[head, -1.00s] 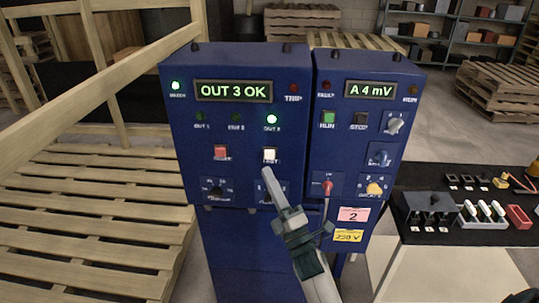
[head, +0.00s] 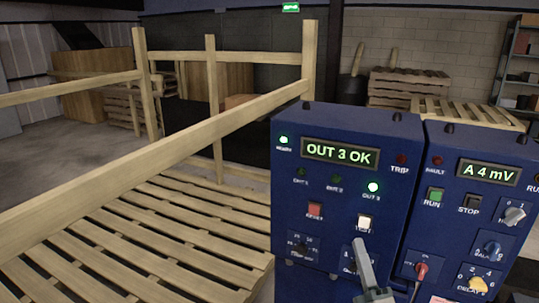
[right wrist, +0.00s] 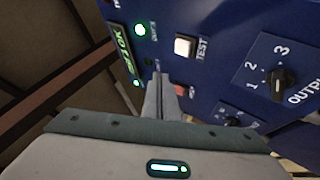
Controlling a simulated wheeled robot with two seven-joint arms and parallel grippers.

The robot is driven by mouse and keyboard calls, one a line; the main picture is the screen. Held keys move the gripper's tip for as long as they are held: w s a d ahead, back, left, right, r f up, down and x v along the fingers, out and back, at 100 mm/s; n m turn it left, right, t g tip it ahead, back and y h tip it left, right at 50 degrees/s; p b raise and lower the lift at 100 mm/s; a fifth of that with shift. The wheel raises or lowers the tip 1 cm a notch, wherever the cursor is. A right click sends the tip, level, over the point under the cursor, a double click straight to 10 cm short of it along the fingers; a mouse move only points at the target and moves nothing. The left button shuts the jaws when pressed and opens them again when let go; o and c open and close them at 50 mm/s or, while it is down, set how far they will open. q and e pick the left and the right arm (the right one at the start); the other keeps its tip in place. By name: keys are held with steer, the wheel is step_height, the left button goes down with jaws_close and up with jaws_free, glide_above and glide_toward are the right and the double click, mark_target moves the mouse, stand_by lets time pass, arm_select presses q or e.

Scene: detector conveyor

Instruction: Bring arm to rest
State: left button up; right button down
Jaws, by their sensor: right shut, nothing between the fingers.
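A blue control box (head: 390,180) shows "OUT 3 OK" on its display (head: 340,153). Its ready lamp and its OUT 3 lamp are lit green. It has a red reset button (head: 314,209) and a white test button (head: 365,222). My right gripper (head: 360,245) is shut and empty, in front of the lower part of this panel just below the test button. In the right wrist view its closed fingers (right wrist: 158,85) point at the panel, with the test button (right wrist: 185,46) and the output knob (right wrist: 279,82) beyond them. I cannot tell touching or apart. My left gripper is out of view.
A second blue box with an "A 4 mV" display (head: 488,172) stands at the right, with run and stop buttons and several knobs. A wooden rail (head: 170,155) and slatted pallets (head: 150,230) fill the left. Shelving (head: 522,70) stands at the far right.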

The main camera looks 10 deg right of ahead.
step_height(320, 180, down, 29)
steer(key=a+m+g+b, duration=0.2)
steer(key=m+g, duration=0.4)
steer(key=s+a+f+m+g, duration=0.15)
steer(key=s+f, duration=0.25)
steer(key=f, duration=0.4)
steer(key=s+f+m+g+b, duration=0.1)
steer(key=s+f+g, duration=0.25)
steer(key=f, duration=0.45)
steer(key=s+a+f+m+g, duration=0.15)
steer(key=s+f, duration=0.25)
steer(key=f, duration=0.4)
steer(key=s+f+m+g+b, duration=0.2)
steer(key=s+f+m+g, duration=0.25)
steer(key=s+f, duration=1.4)
steer(key=s+d+f+m+g, duration=0.1)
steer(key=s+f+g, duration=0.2)
steer(key=s, duration=1)
steer(key=s+f+m+g+h+b, duration=0.1)
steer(key=s+f, duration=0.4)
steer(key=s, duration=0.8)
steer(key=shift+d+f+m+g, duration=0.15)
steer(key=shift+d+m+g, duration=0.3)
steer(key=shift+g, duration=0.75)
steer(key=shift+a, duration=0.1)
